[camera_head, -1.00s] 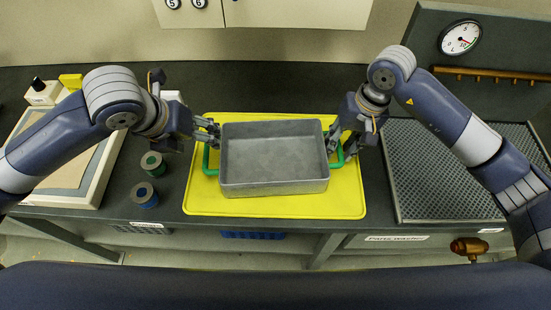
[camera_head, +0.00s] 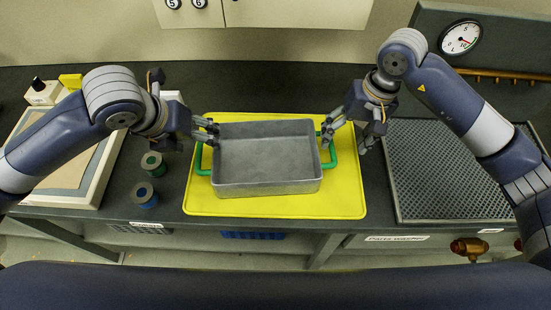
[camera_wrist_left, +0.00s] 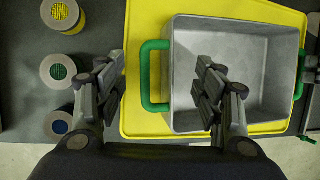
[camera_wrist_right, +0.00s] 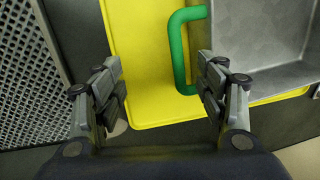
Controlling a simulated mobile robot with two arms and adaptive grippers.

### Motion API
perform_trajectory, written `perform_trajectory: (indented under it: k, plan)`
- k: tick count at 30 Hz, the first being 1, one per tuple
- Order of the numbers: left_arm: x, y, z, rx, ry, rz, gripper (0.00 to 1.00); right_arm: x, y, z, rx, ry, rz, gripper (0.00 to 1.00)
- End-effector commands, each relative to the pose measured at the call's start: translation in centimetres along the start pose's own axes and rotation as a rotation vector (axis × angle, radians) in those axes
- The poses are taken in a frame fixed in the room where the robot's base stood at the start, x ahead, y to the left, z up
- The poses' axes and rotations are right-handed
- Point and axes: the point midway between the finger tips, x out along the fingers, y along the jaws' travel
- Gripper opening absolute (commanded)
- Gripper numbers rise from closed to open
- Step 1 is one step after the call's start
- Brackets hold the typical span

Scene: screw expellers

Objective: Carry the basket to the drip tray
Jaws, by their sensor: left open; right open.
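The basket (camera_head: 268,187) is a grey metal box, empty, with a green handle at each end. It rests on the yellow mat or tray (camera_head: 340,200). My left gripper (camera_head: 207,132) is open at the left handle (camera_wrist_left: 147,80), which shows between its fingers in the left wrist view. My right gripper (camera_head: 346,140) is open and empty, above the right end. In the right wrist view the right handle (camera_wrist_right: 178,55) lies ahead, between the finger lines and nearer the right finger. A perforated grey tray (camera_head: 440,175) lies at the right; I cannot tell if it is the drip tray.
Green (camera_head: 152,163) and blue (camera_head: 144,195) spools stand left of the mat. A pale-framed board (camera_head: 95,185) lies further left. A gauge (camera_head: 459,38) is on the panel at the back right. The dark counter behind the mat is clear.

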Motion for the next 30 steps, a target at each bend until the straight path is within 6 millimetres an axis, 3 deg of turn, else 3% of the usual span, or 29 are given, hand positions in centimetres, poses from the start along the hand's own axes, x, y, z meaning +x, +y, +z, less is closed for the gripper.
perform_trajectory:
  k: [6,12,18,30]
  plan:
    - [0.0,0.0,0.0,0.000,0.000,0.000,0.63,-4.9,-0.1,-0.1,-0.001,0.004,-0.001,0.66]
    - [0.0,0.0,0.0,0.000,0.000,0.000,0.63,-7.8,-0.1,0.0,-0.001,0.001,-0.001,0.66]
    - [0.0,0.0,0.0,0.000,0.000,0.000,0.63,-8.7,-0.1,0.1,-0.002,-0.002,-0.002,0.66]
    - [0.0,0.0,0.0,0.000,0.000,0.000,0.63,-8.7,-0.1,0.1,-0.002,-0.002,-0.001,0.66]
